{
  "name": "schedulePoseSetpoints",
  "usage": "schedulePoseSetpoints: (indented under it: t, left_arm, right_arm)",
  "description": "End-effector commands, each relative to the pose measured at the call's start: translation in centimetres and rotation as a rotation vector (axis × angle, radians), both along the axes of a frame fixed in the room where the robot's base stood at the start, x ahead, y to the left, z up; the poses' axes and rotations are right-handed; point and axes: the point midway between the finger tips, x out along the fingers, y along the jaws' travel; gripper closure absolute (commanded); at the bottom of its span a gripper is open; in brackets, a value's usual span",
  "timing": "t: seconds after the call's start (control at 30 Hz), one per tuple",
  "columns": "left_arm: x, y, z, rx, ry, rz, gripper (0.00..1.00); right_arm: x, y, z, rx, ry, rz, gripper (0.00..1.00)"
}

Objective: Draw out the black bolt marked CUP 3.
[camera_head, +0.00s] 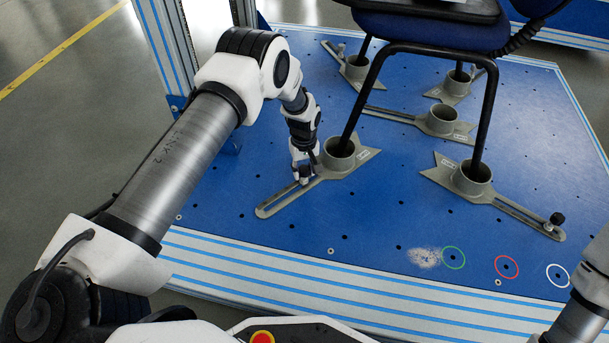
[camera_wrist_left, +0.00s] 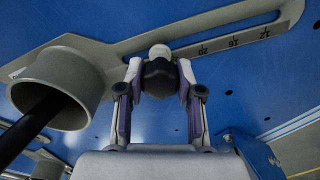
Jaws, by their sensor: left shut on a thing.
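My left gripper (camera_head: 304,173) is at the slotted arm of the front-left grey cup bracket (camera_head: 272,206), just left of its cup (camera_head: 339,153). In the left wrist view the fingers (camera_wrist_left: 160,85) are shut on the black bolt's head (camera_wrist_left: 160,77), one finger on each side. A pale round part shows just beyond the bolt head, at the end of the bracket's slot (camera_wrist_left: 225,35). The cup (camera_wrist_left: 62,88) stands to the left there, with a black chair leg in it. I cannot read a CUP 3 mark. My right gripper is out of view.
Another black bolt (camera_head: 557,219) stands in the front-right bracket (camera_head: 510,205).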

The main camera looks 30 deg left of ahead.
Motion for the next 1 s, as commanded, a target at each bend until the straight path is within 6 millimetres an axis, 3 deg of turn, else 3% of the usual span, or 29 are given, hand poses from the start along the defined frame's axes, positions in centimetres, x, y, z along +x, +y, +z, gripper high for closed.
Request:
schedulePoseSetpoints:
  t: [1.0]
  left_arm:
    - [0.0,0.0,4.0,0.000,0.000,0.000,0.95]
  right_arm:
    - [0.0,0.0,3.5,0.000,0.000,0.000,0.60]
